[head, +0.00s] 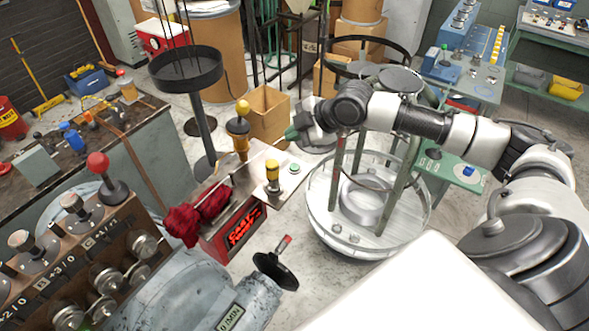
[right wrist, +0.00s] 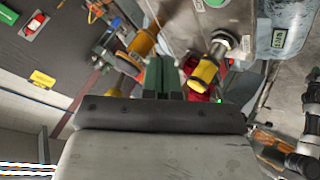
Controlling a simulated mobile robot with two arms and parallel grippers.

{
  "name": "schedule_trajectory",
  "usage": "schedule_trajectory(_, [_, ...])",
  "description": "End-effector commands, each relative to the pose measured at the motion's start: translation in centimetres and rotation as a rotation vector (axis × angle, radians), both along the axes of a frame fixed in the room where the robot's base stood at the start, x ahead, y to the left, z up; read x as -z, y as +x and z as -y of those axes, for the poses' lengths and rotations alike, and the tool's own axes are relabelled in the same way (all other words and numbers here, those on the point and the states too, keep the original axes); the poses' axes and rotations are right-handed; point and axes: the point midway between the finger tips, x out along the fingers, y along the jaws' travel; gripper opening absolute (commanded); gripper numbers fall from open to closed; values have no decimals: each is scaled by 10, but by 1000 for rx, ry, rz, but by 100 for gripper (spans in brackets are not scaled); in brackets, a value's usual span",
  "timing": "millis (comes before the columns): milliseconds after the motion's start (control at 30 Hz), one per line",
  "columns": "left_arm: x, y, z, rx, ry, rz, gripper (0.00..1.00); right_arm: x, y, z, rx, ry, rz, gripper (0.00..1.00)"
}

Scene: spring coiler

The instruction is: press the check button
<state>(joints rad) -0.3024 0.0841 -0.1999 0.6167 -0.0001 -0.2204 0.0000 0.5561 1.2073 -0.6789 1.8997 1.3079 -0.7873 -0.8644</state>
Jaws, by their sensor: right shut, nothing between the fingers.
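A small round green button (head: 294,168) sits on a pale control plate (head: 286,181) in the middle of the head view. I see no readable label on it, so I cannot tell if it is the check button. A yellow and black cylinder (head: 272,176) stands just left of it, and a yellow cylinder shows in the right wrist view (right wrist: 206,71). My right gripper (head: 291,132) is shut and empty, its green fingers in the air above and behind the plate. The fingers also show in the right wrist view (right wrist: 170,76). My left gripper is not in view.
A yellow-knobbed lever (head: 242,108) stands left of my right gripper. A round clear-walled stand (head: 318,207) is under my right arm. A red-knobbed lever (head: 97,162) is far left.

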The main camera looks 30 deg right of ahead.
Motion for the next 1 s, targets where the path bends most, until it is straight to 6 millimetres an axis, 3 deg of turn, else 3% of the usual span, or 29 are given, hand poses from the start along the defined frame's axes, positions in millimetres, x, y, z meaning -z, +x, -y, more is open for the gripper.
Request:
schedule_trajectory(33, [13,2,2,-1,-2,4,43,13,0,0,0,0,0,0])
schedule_trajectory(333, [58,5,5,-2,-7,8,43,53,0,0,0,-1,1,0])
schedule_trajectory(600, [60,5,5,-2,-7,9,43,71,0,0,1,1,0,0])
schedule_trajectory(1000, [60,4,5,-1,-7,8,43,71,0,0,0,0,0,0])
